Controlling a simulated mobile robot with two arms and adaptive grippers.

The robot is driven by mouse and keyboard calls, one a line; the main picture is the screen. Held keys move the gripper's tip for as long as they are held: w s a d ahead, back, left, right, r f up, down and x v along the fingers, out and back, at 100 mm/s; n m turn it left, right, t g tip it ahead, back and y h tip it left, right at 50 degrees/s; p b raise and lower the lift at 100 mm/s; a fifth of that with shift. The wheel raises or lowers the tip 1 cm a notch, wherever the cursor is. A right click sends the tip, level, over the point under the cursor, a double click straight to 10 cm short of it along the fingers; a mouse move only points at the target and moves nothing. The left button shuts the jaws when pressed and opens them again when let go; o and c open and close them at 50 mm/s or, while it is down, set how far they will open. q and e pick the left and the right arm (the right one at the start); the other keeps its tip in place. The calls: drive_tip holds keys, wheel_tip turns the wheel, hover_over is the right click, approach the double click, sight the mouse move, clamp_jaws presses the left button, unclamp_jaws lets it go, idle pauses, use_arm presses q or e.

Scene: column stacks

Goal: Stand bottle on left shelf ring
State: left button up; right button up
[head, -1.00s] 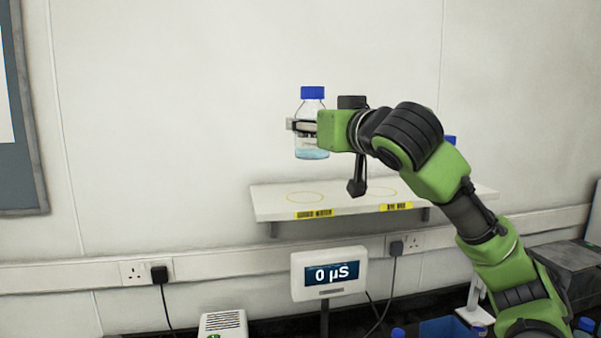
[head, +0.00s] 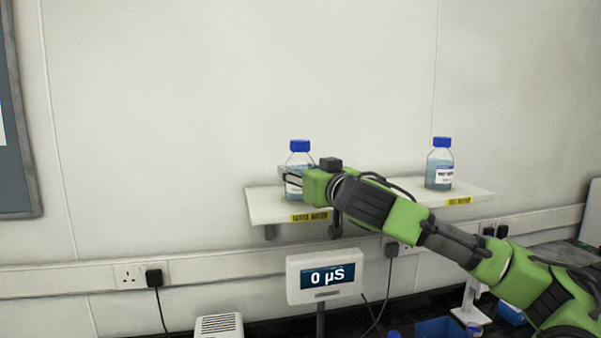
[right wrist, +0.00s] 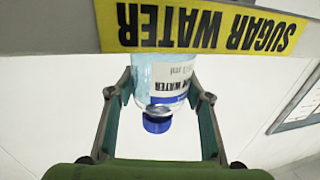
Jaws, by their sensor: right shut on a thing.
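My right gripper (head: 291,177) is shut on a clear bottle (head: 299,160) with a blue cap, at the left end of the white shelf (head: 268,207). The bottle is upright over that end, above the yellow label (head: 309,217). In the right wrist view, the bottle (right wrist: 163,85) is between the fingers, upside down in the picture. The shelf's front edge with the "SUGAR WATER" label (right wrist: 205,28) hides the bottle's base there. The left ring is hidden, so I cannot tell whether the base touches the shelf. My left gripper is out of view.
A second blue-capped bottle (head: 440,168) stands at the shelf's right end, near another yellow label (head: 459,201). Plugs and sockets (head: 140,274) line the wall. The wall above the shelf is clear.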

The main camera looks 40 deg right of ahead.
drive_tip(key=shift+r, duration=0.15)
drive_tip(key=o, duration=1.1)
drive_tip(key=shift+f+b, duration=0.3)
drive_tip(key=o, duration=0.4)
drive_tip(key=shift+r, duration=0.15)
